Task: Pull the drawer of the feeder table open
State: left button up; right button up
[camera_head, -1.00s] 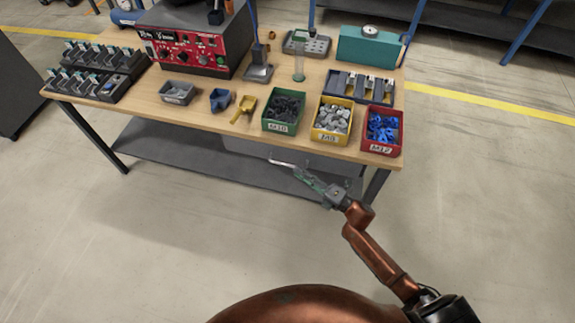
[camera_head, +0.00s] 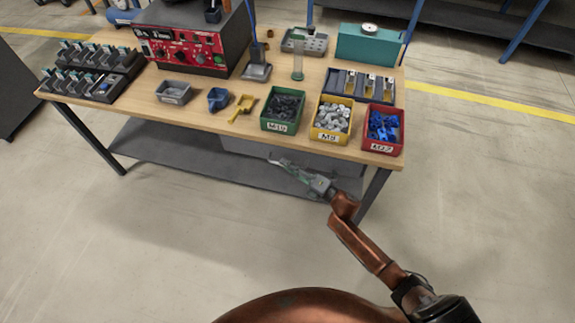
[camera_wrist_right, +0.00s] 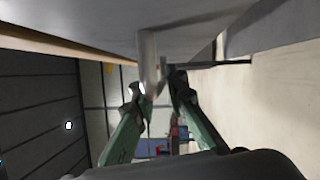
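The feeder table (camera_head: 215,117) has a wooden top and a grey drawer (camera_head: 238,145) under its front edge. The drawer looks shut. In the right wrist view the grey drawer front (camera_wrist_right: 200,35) fills the top, with its pale bar handle (camera_wrist_right: 148,62) standing out from it. My right gripper (camera_head: 281,163) is at the handle, below the table edge. In the wrist view its two green fingers (camera_wrist_right: 156,90) are apart, one on each side of the handle's line; I cannot tell whether either touches it. My left gripper is out of view.
Green (camera_head: 283,125), yellow (camera_head: 328,136) and red (camera_head: 381,148) parts bins stand along the front edge above the drawer. A grey lower shelf (camera_head: 190,165) is under the table. The floor in front is clear.

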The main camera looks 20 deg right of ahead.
grip_shut()
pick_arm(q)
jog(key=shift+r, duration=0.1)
pick_arm(e)
jog(key=shift+s, duration=0.1)
